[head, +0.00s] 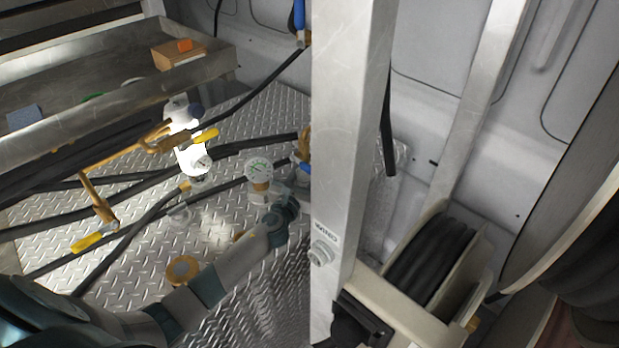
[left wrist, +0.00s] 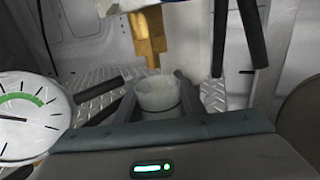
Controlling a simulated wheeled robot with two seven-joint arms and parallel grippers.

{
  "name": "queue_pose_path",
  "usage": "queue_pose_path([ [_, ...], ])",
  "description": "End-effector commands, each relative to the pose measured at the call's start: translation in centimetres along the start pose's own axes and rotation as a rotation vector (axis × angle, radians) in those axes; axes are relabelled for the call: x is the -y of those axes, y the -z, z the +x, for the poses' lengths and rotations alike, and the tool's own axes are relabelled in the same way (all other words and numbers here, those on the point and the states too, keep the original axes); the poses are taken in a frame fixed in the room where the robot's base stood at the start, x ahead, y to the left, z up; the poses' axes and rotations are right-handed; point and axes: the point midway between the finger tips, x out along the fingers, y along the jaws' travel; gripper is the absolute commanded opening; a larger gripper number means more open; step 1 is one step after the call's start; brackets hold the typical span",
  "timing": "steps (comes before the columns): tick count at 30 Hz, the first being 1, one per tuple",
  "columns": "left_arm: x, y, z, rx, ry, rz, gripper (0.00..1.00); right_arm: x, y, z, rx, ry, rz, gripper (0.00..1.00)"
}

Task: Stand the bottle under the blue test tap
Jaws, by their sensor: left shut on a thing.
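My left gripper (head: 290,207) reaches in from the lower left to the edge of the grey post. In the left wrist view its two fingers (left wrist: 158,100) are shut on a pale, translucent bottle (left wrist: 158,93), whose open round mouth faces up. A brass tap (left wrist: 148,38) hangs just above and slightly left of the mouth, apart from it. A blue part shows at the top edge of that view. In the head view a brass tap with some blue (head: 303,148) shows beside the post, beyond the gripper. The bottle's base is hidden. My right gripper is not in view.
A pressure gauge (head: 258,172) stands close to my left gripper. Brass taps with yellow handles (head: 95,240) and black hoses (head: 150,215) lie over the chequer-plate deck (head: 130,285). The grey post (head: 350,130) and a hose reel (head: 435,262) fill the right.

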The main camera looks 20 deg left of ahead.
Motion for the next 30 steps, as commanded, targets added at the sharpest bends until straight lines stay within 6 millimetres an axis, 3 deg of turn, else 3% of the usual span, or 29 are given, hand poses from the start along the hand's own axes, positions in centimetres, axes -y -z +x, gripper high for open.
queue_pose_path([
  [10, 0.0, 3.4, -0.1, -0.002, -0.002, -0.004, 0.11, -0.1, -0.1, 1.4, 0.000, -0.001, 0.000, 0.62],
  [26, 0.0, 4.0, 0.0, -0.001, 0.000, 0.000, 0.11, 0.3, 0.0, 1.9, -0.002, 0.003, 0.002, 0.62],
  [27, 0.0, 3.9, 0.0, -0.001, 0.000, 0.000, 0.43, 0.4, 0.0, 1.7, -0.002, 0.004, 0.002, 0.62],
  [30, 0.0, 3.9, 0.0, -0.001, 0.000, 0.000, 0.43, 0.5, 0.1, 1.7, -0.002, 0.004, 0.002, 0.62],
])
